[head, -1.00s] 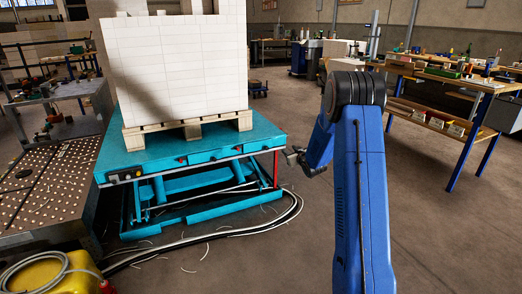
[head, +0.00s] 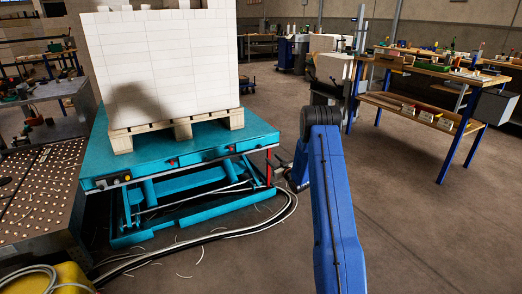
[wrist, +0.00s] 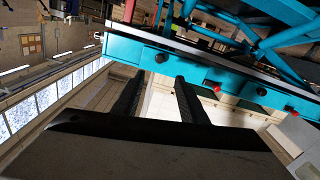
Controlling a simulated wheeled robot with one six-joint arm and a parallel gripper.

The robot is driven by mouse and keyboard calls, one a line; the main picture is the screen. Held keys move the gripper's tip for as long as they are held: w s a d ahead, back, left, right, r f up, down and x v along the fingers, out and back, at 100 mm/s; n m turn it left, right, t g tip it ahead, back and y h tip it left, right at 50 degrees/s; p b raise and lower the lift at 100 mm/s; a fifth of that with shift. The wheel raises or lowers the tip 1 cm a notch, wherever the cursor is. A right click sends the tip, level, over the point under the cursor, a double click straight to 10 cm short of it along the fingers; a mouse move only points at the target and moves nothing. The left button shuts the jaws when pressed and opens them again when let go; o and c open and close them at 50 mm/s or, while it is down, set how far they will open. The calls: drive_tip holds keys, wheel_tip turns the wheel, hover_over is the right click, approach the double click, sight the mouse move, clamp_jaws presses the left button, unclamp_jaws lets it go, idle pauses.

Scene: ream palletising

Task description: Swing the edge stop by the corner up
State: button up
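The edge stop (head: 268,168) is a narrow red bar hanging down at the right front corner of the teal lift table (head: 190,158). In the wrist view, which is upside down, a red piece (wrist: 130,10) at the top edge looks like this bar. My gripper (head: 282,166) is just right of the bar in the head view; I cannot tell whether it touches. In the wrist view my gripper (wrist: 158,82) shows two dark fingers spread apart with nothing between them, pointing toward the table's edge.
A pallet (head: 180,128) with a tall stack of white reams (head: 165,65) stands on the lift table. Cables (head: 240,228) curve across the floor below. A perforated metal table (head: 40,195) is at left, a workbench (head: 440,80) at right. Floor at right is clear.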

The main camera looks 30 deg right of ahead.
sight(260, 147)
drive_tip(key=w, duration=1.4)
drive_tip(key=shift+w+a, duration=0.2)
clamp_jaws()
